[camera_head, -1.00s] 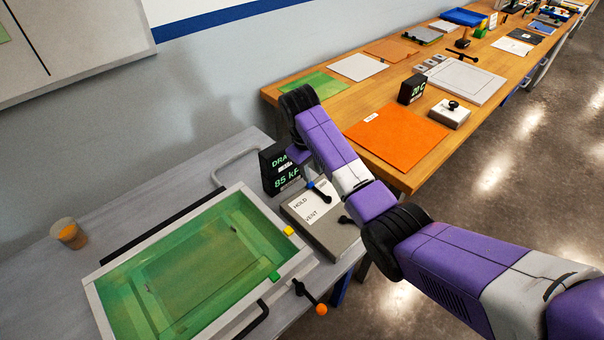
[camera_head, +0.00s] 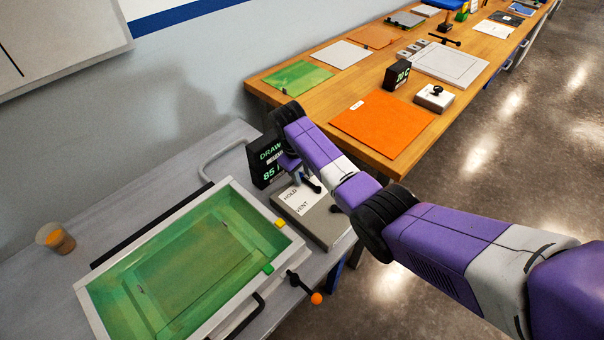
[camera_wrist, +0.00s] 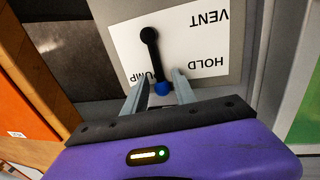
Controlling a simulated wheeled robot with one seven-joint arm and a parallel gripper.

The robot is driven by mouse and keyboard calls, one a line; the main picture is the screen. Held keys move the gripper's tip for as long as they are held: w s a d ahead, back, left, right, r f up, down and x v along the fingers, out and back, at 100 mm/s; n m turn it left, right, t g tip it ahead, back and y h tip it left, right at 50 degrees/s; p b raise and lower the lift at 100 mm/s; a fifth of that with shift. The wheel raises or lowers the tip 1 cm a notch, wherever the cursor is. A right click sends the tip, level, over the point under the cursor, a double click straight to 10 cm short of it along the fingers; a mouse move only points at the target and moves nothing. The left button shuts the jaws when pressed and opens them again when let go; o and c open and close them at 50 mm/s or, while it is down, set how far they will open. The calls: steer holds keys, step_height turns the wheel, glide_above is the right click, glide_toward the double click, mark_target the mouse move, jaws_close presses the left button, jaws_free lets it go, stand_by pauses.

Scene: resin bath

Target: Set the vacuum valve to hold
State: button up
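The vacuum valve is a grey box (camera_head: 328,222) with a white label plate (camera_wrist: 195,45) reading VENT and HOLD; a third word, partly hidden, ends in "UMP". The label is upside down in the wrist view. A black lever (camera_wrist: 155,60) with a blue tip (camera_wrist: 163,88) points toward my gripper, beside the partly hidden word and away from HOLD. My gripper (camera_wrist: 159,75) is open, with one finger on each side of the lever near its blue tip. I cannot tell whether either finger touches it. In the head view my arm hides part of the valve.
A dark display (camera_head: 266,160) reading DRAW and 85 stands behind the valve. A green resin bath (camera_head: 90,290) lies left, with an orange-knobbed handle (camera_head: 316,298) at its near right corner. A cup (camera_head: 55,238) stands far left. A wooden bench (camera_head: 398,165) holds sheets and tools.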

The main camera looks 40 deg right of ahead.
steer(key=shift+c, duration=0.4)
jaws_close()
stand_by(0.9)
